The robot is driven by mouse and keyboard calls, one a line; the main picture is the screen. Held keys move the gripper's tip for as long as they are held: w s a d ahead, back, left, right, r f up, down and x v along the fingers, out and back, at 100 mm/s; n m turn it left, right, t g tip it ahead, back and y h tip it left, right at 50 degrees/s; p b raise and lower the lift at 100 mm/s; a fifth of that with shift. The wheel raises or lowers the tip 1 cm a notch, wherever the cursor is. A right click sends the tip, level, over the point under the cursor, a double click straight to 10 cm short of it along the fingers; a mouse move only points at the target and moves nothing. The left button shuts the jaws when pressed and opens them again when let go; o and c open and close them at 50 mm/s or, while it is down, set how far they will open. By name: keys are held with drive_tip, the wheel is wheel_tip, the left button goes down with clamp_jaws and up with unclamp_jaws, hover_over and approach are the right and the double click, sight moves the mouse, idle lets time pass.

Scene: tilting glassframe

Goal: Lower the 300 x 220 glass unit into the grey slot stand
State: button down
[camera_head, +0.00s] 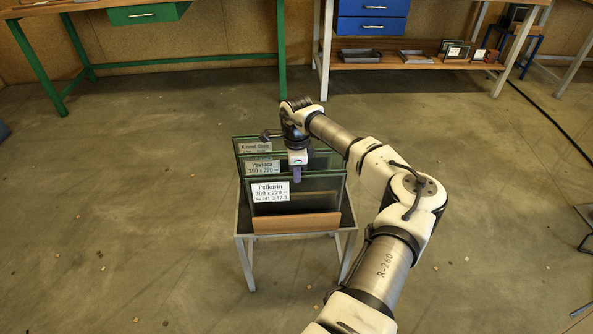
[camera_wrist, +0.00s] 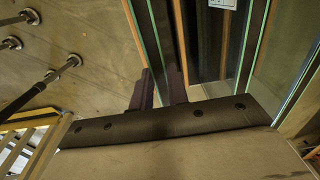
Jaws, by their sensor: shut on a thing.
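The 300 x 220 glass unit (camera_head: 320,187) is a dark pane with a green edge and a white "Pelkaria 300 x 220" label. It stands upright, frontmost in a row of panes on a small table in the head view. My gripper (camera_head: 297,178) points down at its top edge, its purple fingers shut on it. In the wrist view the two dark fingers (camera_wrist: 160,90) straddle the edge of the glass unit (camera_wrist: 165,40). I cannot make out the grey slot stand with certainty in either view.
Behind the held unit stand a "Pavloca 350 x 220" pane (camera_head: 262,167) and another labelled pane (camera_head: 255,147), close by. A wooden board (camera_head: 297,222) runs along the front of the small table (camera_head: 245,220). Grey trays (camera_head: 359,57) lie on a bench shelf. Open floor surrounds the table.

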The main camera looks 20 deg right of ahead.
drive_tip(key=shift+f, duration=0.15)
drive_tip(key=c, duration=1.4)
unclamp_jaws()
drive_tip(key=shift+o, duration=0.6)
drive_tip(key=shift+f, duration=0.1)
wheel_tip(320, 180, up, 14)
drive_tip(key=b, duration=0.1)
